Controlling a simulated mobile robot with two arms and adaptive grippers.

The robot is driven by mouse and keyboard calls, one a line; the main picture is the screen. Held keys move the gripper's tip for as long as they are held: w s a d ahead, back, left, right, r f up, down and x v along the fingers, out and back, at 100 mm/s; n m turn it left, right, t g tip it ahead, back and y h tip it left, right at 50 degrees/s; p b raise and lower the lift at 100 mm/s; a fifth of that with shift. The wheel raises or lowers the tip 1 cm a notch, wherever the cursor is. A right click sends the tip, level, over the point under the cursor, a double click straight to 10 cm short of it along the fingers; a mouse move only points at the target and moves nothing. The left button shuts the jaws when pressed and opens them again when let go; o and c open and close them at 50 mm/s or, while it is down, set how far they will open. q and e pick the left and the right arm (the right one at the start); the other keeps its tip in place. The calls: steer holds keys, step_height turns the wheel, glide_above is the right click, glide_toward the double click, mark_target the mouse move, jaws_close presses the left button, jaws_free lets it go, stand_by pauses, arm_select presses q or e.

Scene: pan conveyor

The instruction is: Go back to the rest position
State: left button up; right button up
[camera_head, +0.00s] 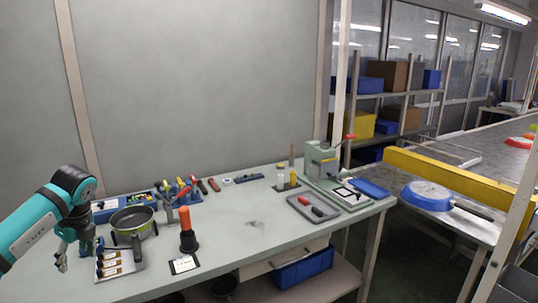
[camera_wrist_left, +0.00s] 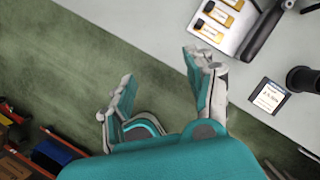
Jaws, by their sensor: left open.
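My left gripper (camera_head: 73,262) hangs from the left arm at the left front of the workbench in the head view. In the left wrist view the left gripper (camera_wrist_left: 157,66) has its two fingers spread apart with nothing between them. Green floor (camera_wrist_left: 90,50) shows behind the fingers, and the right finger lies across the bench edge in that picture. A green pan (camera_head: 134,222) with a dark inside sits on the bench just right of the gripper, apart from it. My right gripper is in neither view.
A tray with several labelled pieces (camera_head: 108,264) lies near the gripper; it also shows in the left wrist view (camera_wrist_left: 218,22). A red-topped tool (camera_head: 187,232) stands mid-bench. A blue pan (camera_head: 428,194) lies on the conveyor at right. The bench's centre is mostly clear.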

arm_select(q)
steer(key=d+f+t+h, duration=0.5)
steer(key=d+f+h, duration=1.1)
steer(key=d+f, duration=1.35)
steer(key=s+a+f+n+t+y, duration=0.2)
steer(key=s+a+f+n+y, duration=0.25)
steer(key=s+f+n, duration=0.55)
steer(key=s+a+f+n+t+y, duration=0.2)
steer(key=s+a+f+n+y, duration=0.25)
steer(key=f, duration=0.85)
steer(key=s+f+n+g+y, duration=0.1)
steer(key=s+f+g, duration=0.2)
steer(key=s, duration=0.9)
steer(key=s+d+f+n+g+y, duration=0.1)
steer(key=s+f, duration=0.5)
steer(key=s, duration=0.6)
steer(key=s+d+f+n+g+y, duration=0.1)
steer(key=s+f+g, duration=0.3)
steer(key=s, duration=0.8)
steer(key=shift+s+f+n+g, duration=0.25)
steer(key=shift+s+n+g, duration=0.1)
steer(key=shift+n+g, duration=0.3)
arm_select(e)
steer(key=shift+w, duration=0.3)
